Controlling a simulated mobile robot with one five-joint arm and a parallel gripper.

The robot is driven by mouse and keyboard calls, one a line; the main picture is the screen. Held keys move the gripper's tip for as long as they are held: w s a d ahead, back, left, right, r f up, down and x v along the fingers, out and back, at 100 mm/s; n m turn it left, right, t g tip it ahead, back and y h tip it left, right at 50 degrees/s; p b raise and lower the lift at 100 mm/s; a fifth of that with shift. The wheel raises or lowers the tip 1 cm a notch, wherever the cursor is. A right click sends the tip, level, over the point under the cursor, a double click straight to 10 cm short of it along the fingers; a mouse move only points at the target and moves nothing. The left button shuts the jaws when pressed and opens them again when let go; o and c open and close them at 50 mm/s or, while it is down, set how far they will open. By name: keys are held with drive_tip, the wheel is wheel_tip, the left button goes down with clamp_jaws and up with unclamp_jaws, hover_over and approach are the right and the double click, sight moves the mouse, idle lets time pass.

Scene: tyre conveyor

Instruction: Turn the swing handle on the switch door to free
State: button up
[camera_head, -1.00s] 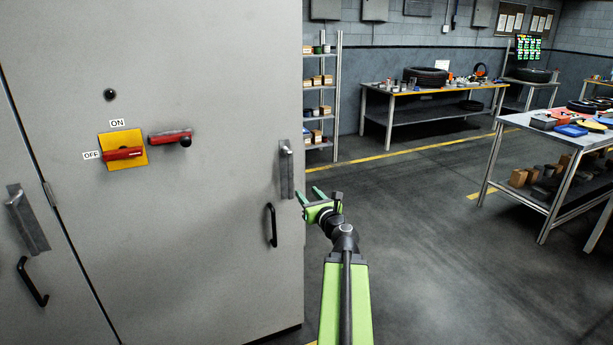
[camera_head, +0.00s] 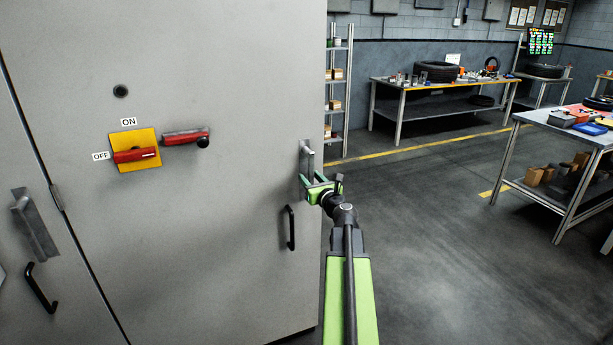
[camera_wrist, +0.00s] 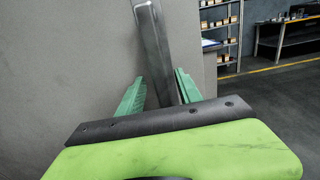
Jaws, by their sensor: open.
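The switch door (camera_head: 230,240) is a large grey cabinet door filling the left of the head view. Its swing handle (camera_head: 306,158) is a grey metal lever near the door's right edge, hanging about upright. My gripper (camera_head: 313,181) is open at the lower part of this handle. In the wrist view the handle (camera_wrist: 152,45) runs down between the two green fingers (camera_wrist: 158,88), one on each side. I cannot tell whether either finger touches it. The handle's lower end is hidden behind my gripper.
A black pull handle (camera_head: 291,228) sits just below and left of my gripper. A red rotary switch (camera_head: 135,155) on a yellow plate and a red lever (camera_head: 185,138) are further left. Open floor (camera_head: 430,230) lies to the right, with workbenches (camera_head: 440,82) beyond.

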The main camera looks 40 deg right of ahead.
drive_tip(key=shift+w+d, duration=0.1)
drive_tip(key=shift+w, duration=0.1)
drive_tip(key=shift+d, duration=0.1)
clamp_jaws()
drive_tip(key=shift+s+d, duration=0.1)
drive_tip(key=shift+s, duration=0.05)
idle(1.1)
